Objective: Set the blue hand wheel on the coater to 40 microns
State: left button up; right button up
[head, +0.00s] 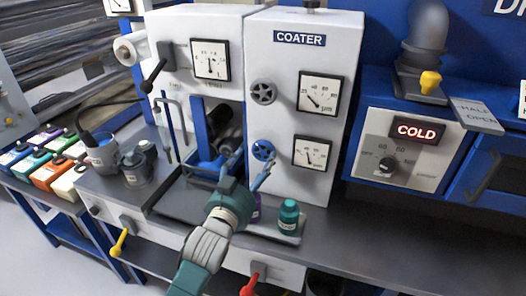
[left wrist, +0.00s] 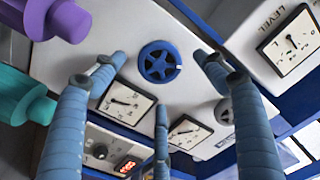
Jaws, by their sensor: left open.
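The coater (head: 318,58) is a white cabinet with two wheels, each with a dial to its right. The blue hand wheel (head: 263,150) is the lower one; its dial (head: 314,153) has a needle whose exact reading I cannot make out. My left gripper (head: 262,178) is open just in front of and below the blue wheel, partly covering it. In the left wrist view the blue wheel (left wrist: 160,62) lies between the spread fingers (left wrist: 162,90), with no clear contact; a pale mark sits on its rim. Its dial also shows there (left wrist: 127,102). My right gripper is not in view.
A grey wheel (head: 263,92) with its dial (head: 321,92) sits above the blue one. A teal bottle (head: 288,217) and a purple bottle (head: 256,210) stand on a tray below, close to my left arm. The bench (head: 400,235) to the right is clear.

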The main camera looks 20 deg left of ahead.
aim_at(262, 153)
pick_arm(q)
jog(key=w, duration=0.6)
jog(key=shift+w+d+p, duration=0.15)
jog(key=shift+w+p, duration=0.1)
jog(key=shift+p, duration=0.15)
jog(key=shift+c, duration=0.2)
jog(key=c, duration=1.1)
jog(key=shift+p, duration=0.35)
jog(key=shift+m, duration=0.3)
